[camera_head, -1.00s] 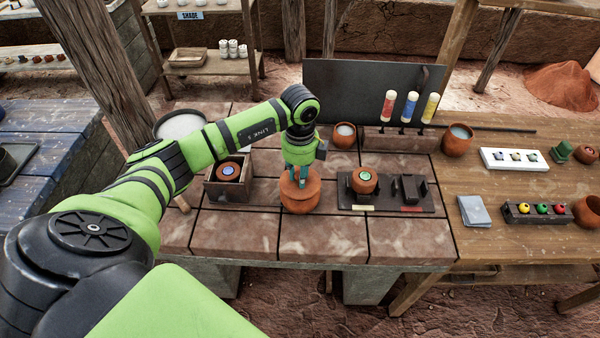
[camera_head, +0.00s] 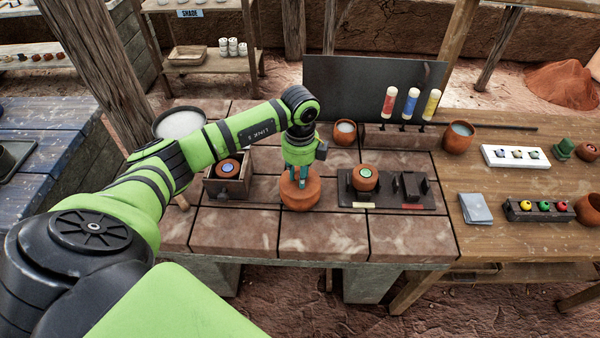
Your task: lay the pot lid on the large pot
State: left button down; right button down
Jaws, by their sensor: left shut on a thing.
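The large terracotta pot (camera_head: 300,201) stands on the tiled bench top, near its front middle. The round terracotta pot lid (camera_head: 313,184) is at the pot's mouth, directly under my left gripper (camera_head: 299,178). My left gripper points straight down and is shut on the lid's top, and its fingers hide the lid's knob. The lid looks level and appears to touch the pot's rim, though a small gap cannot be ruled out. My right gripper is not in view.
A wooden box (camera_head: 229,186) with a blue-marked round piece stands left of the pot. A dark tray (camera_head: 387,200) with a small green-marked pot (camera_head: 365,178) lies close on the right. Small cups and a dark upright panel (camera_head: 372,88) stand behind. The front tiles are clear.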

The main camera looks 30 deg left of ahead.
pick_arm(q)
jog(key=c, duration=1)
grip_release()
jog(key=shift+o, duration=0.2)
jog(key=shift+w+r, duration=0.1)
jog(key=shift+r, duration=0.4)
notch_tip(320, 180, up, 16)
jog(key=p, duration=0.4)
